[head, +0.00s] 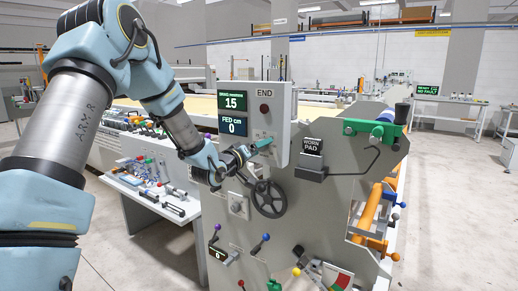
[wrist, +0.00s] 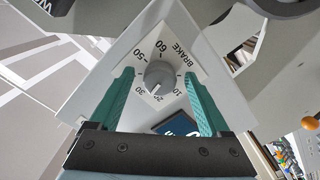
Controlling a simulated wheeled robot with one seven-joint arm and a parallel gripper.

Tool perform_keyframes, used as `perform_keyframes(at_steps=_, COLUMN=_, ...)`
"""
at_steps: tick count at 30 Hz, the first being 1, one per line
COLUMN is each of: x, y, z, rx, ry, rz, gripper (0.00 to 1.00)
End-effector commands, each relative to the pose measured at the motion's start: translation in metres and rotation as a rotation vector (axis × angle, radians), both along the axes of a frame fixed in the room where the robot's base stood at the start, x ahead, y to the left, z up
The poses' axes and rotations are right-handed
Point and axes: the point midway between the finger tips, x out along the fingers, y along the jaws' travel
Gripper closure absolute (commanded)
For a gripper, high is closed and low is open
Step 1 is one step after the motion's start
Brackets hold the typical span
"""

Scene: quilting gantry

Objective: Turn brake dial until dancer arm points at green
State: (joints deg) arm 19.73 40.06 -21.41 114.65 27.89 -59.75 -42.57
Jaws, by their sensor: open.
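The brake dial (wrist: 160,75) is a grey round knob on a white plate marked BRAKE with a number scale. Its pale pointer line is toward the low numbers, near 20. My gripper (wrist: 160,80) is open, with one teal finger on each side of the knob in the wrist view and gaps to both. In the head view my gripper (head: 264,143) is at the lower part of the END box (head: 283,120) and hides most of the dial. A red, green and white gauge (head: 337,277) is at the bottom edge. I cannot clearly make out the dancer arm.
A screen (head: 233,102) reads 15, and one below (head: 232,126) reads FED cm 0. A black handwheel (head: 268,199) and a second knob plate (head: 238,205) are below my gripper. A WORN PAD block (head: 312,145) is to the right. Ball-ended levers are lower down.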

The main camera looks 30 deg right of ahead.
Motion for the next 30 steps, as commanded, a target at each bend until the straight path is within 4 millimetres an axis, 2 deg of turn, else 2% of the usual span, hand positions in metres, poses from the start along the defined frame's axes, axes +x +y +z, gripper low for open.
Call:
perform_keyframes(at_steps=2, x=0.0, y=0.0002, z=0.0, rx=0.0, ry=0.0, rz=0.0, gripper=0.23)
perform_keyframes(at_steps=22, x=0.0002, y=0.0006, z=0.0, rx=0.001, ry=0.0, rz=0.001, gripper=0.98)
perform_keyframes(at_steps=30, x=0.0001, y=0.0005, z=-0.0015, rx=0.008, ry=-0.014, rz=0.0, gripper=1.0)
